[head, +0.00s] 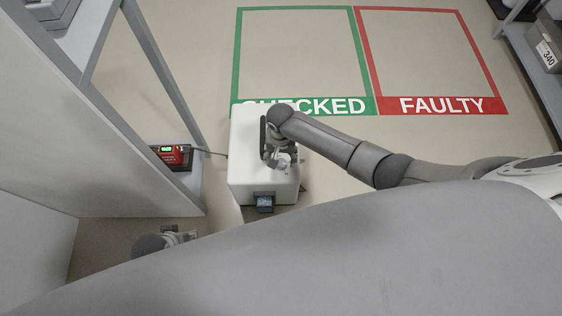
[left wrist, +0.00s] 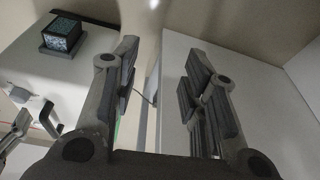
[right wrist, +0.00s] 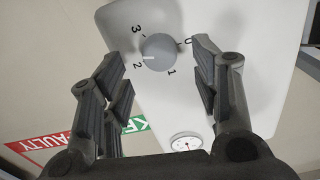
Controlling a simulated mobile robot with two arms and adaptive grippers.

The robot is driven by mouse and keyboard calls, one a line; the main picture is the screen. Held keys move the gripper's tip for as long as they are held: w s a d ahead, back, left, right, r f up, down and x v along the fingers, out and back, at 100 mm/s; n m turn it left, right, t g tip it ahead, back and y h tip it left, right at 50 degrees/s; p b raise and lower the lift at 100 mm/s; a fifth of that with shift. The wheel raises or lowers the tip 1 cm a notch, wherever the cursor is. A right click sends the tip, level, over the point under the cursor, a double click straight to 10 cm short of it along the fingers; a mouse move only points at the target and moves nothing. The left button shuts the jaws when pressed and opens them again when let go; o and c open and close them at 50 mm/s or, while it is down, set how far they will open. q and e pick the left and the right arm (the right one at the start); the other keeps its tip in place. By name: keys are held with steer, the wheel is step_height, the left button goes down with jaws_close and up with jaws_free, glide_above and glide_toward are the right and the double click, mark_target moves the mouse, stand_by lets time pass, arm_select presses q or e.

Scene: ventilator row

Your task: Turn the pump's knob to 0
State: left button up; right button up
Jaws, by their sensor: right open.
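The pump (head: 245,140) is a white box on the floor in the head view. Its grey knob (right wrist: 160,52) shows in the right wrist view, ringed by the marks 0, 1, 2 and 3. The knob's white line points to 2. My right gripper (right wrist: 158,66) is open, its fingertips on either side of the knob in the picture; I see no contact, and the depth is hard to judge. In the head view the right gripper hides part of the pump's top. My left gripper (left wrist: 162,58) is open and empty, low beside the pump's near left.
A round gauge (right wrist: 186,144) sits on the pump near the knob. A red device with a green readout (head: 172,155) stands on the shelf at left. Green CHECKED (head: 236,60) and red FAULTY (head: 488,75) floor squares are empty.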

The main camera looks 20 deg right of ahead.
mark_target(281, 163)
step_height(281, 163, down, 3)
steer(key=shift+b, duration=0.6)
arm_select(q)
steer(key=w+v, duration=0.1)
steer(key=v, duration=0.5)
steer(key=shift+w+r, duration=0.2)
steer(key=shift+r, duration=0.25)
arm_select(e)
steer(key=shift+f, duration=0.5)
steer(key=c, duration=1)
arm_select(q)
steer(key=shift+t, duration=0.3)
arm_select(e)
steer(key=shift+c, duration=0.2)
